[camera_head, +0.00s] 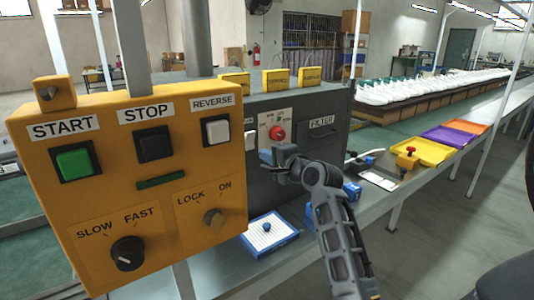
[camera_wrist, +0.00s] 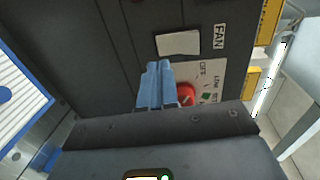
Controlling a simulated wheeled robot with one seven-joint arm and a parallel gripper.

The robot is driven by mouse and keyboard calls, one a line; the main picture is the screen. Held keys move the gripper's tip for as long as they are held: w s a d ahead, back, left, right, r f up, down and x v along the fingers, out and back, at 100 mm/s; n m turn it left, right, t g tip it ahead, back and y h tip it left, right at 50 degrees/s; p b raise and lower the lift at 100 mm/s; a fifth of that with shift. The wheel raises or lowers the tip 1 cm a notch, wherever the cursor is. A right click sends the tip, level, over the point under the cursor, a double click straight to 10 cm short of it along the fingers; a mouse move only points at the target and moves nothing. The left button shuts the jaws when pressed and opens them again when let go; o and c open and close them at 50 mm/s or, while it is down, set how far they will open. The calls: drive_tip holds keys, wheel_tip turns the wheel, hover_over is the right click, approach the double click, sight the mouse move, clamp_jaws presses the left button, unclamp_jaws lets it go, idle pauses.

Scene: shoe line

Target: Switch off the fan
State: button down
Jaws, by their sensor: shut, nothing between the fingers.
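The grey machine box carries a white rocker switch (camera_wrist: 178,43) with a FAN label (camera_wrist: 219,36) beside it. I cannot tell which side of the rocker is pressed. My gripper (camera_head: 266,156) is in front of the grey box, a little right of and below the switch. In the wrist view its blue fingers (camera_wrist: 159,68) are together and empty, with the tips close to the switch's edge; I cannot tell whether they touch.
A red knob (camera_head: 277,133) on a white plate is just right of the switch, close to my fingers. The yellow panel (camera_head: 110,195) juts out at left. A blue-edged white tray (camera_head: 269,240) lies below. Coloured trays (camera_head: 447,138) line the bench at right.

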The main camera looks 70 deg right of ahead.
drive_tip(key=s+a+f+b, duration=0.1)
drive_tip(key=s+a, duration=0.3)
drive_tip(key=s, duration=0.3)
drive_tip(key=shift+s+a+f, duration=0.3)
drive_tip(key=shift+a+f, duration=0.05)
drive_tip(key=shift+f, duration=0.05)
idle(0.3)
drive_tip(key=s+a+f+n+y, duration=0.15)
drive_tip(key=a+f+n, duration=0.4)
drive_tip(key=a, duration=0.55)
drive_tip(key=s+a+f+n+y, duration=0.15)
drive_tip(key=a+f+n, duration=0.35)
drive_tip(key=a, duration=0.6)
drive_tip(key=s+a+r+n+y, duration=0.2)
drive_tip(key=s+a+n+y, duration=0.3)
drive_tip(key=s+a+n, duration=0.8)
drive_tip(key=s+a, duration=0.3)
drive_tip(key=s, duration=0.1)
drive_tip(key=shift+a+r+n+t+y, duration=0.15)
drive_tip(key=shift+r+n+t+y, duration=0.05)
drive_tip(key=shift+n+t+y, duration=0.15)
